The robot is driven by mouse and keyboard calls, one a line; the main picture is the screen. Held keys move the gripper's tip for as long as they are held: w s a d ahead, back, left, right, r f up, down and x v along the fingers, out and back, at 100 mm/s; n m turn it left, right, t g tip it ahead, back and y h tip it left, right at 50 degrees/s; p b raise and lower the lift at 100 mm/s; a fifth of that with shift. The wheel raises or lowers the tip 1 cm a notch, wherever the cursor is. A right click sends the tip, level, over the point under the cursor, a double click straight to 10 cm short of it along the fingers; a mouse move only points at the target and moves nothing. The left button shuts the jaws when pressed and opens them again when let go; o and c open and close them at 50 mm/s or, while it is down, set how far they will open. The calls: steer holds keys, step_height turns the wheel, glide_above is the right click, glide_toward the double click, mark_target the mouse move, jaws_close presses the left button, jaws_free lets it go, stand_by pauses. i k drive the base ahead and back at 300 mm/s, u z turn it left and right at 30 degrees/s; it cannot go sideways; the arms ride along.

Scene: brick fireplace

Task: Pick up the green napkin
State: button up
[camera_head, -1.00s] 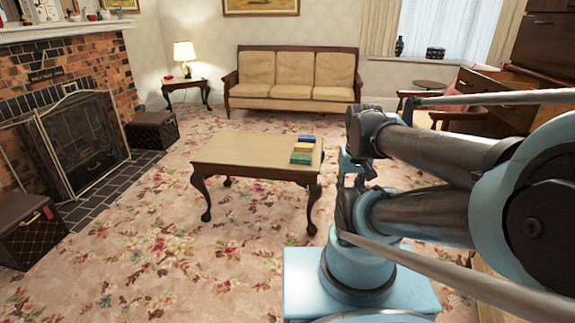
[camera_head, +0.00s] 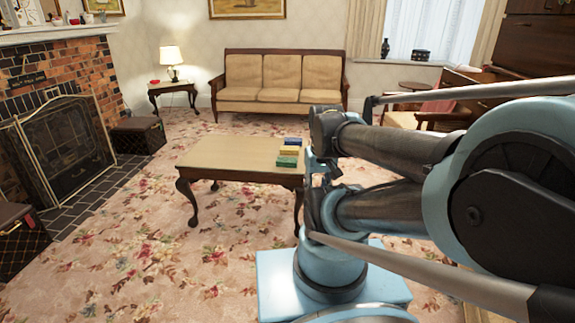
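The green napkin (camera_head: 287,161) looks like a small flat folded piece on the right end of the low wooden coffee table (camera_head: 225,157). It is the nearest of three in a row, with a yellow one (camera_head: 289,151) and a blue one (camera_head: 292,140) behind it. My folded arm fills the right of the view. What seems to be my gripper (camera_head: 321,172) is just right of the table in the picture, apart from the napkin. It is small and partly hidden by my arm, so I cannot tell whether it is open or shut.
A tan sofa (camera_head: 281,81) stands behind the table. A brick fireplace with a metal screen (camera_head: 62,145) is on the left, with a dark box (camera_head: 138,136) beside it. A wooden chair (camera_head: 440,108) is at the right. Floral carpet (camera_head: 130,255) lies clear in front of the table.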

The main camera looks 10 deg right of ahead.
mark_target(282, 162)
steer(key=i, duration=0.95)
steer(key=u, duration=0.35)
steer(key=k, duration=1.25)
steer(key=z, duration=0.25)
steer(key=i, duration=1)
steer(key=u, duration=0.05)
